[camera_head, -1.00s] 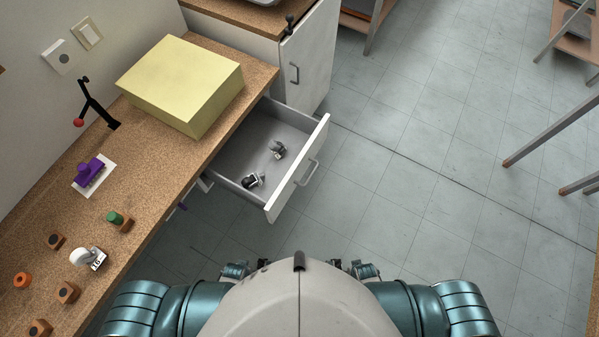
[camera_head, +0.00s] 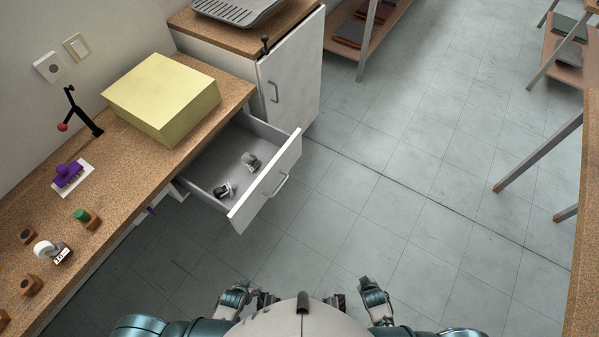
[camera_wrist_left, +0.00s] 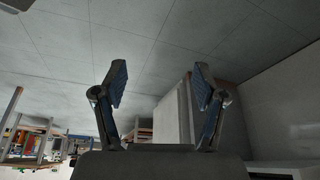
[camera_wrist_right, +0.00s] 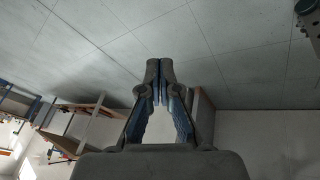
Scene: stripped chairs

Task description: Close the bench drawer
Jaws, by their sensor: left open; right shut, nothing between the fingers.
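The bench drawer (camera_head: 265,183) is pulled out from under the cork-topped bench, its white front and bar handle (camera_head: 279,185) facing the open floor. Two small metallic objects (camera_head: 224,190) (camera_head: 250,161) lie inside its grey tray. My left gripper (camera_head: 251,299) is low in the head view, below the drawer and apart from it; the left wrist view shows its fingers (camera_wrist_left: 160,82) spread and empty. My right gripper (camera_head: 350,300) is to the right of it, partly hidden by my body; in the right wrist view its fingertips (camera_wrist_right: 159,68) meet with nothing between them.
The bench top (camera_head: 125,185) holds a yellow box (camera_head: 160,95), a purple item (camera_head: 68,173), a tape dispenser (camera_head: 53,250) and small wooden blocks. A white cabinet (camera_head: 292,80) stands beyond the drawer. The tiled floor (camera_head: 400,190) right of the drawer is clear.

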